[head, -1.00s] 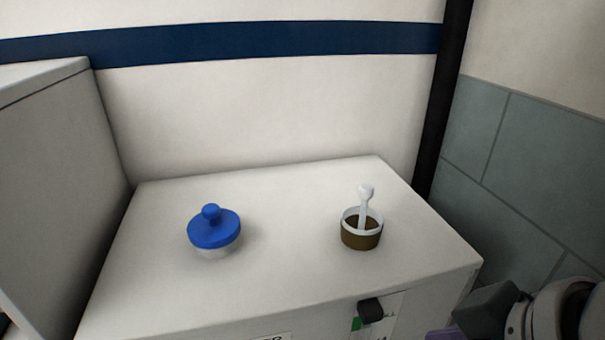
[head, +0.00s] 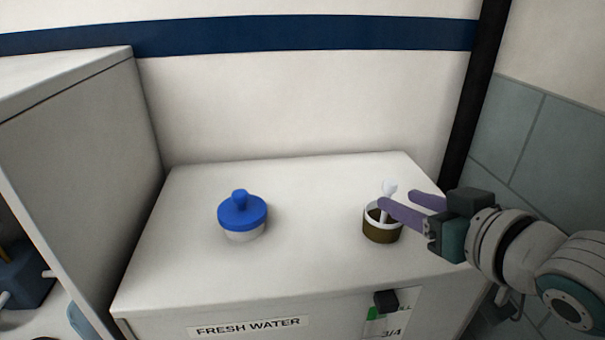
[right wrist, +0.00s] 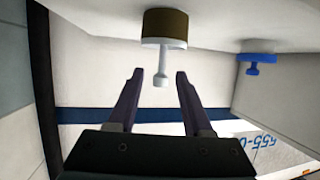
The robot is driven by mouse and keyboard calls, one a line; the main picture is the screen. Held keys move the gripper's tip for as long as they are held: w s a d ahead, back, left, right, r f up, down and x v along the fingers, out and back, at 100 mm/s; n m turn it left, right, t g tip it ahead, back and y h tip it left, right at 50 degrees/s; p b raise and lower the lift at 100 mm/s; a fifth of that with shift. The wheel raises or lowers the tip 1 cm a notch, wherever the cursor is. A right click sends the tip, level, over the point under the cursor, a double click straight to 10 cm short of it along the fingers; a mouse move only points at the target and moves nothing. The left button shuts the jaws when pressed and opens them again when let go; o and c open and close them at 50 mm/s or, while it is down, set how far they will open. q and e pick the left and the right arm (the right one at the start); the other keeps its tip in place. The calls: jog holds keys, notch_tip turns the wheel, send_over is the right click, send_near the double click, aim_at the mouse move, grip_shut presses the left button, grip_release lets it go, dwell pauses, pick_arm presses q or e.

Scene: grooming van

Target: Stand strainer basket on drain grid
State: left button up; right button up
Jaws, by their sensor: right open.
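The strainer basket shows as a white rim with an upright white handle (head: 389,188). It sits in or on a short brown cup (head: 380,235) on the white tank top; which, I cannot tell. In the right wrist view the white handle (right wrist: 161,68) appears between the fingertips, with the brown cup (right wrist: 165,22) above it in that picture. My right gripper (head: 397,197) is open, its purple fingers at the handle from the right, apart from it as far as I see. I cannot make out a drain grid. My left gripper is out of view.
A blue knobbed cap (head: 242,210) on a white neck stands left of the cup. The tank front bears a "FRESH WATER" label (head: 248,327) and a black fitting (head: 386,300). A tall grey cabinet (head: 90,150) stands left. The tank top between cap and cup is clear.

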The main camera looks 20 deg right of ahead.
aim_at(390, 196)
jog(key=x, duration=0.4)
jog(key=shift+w, duration=0.3)
jog(key=shift+a, duration=0.1)
grip_shut()
dwell(0.3)
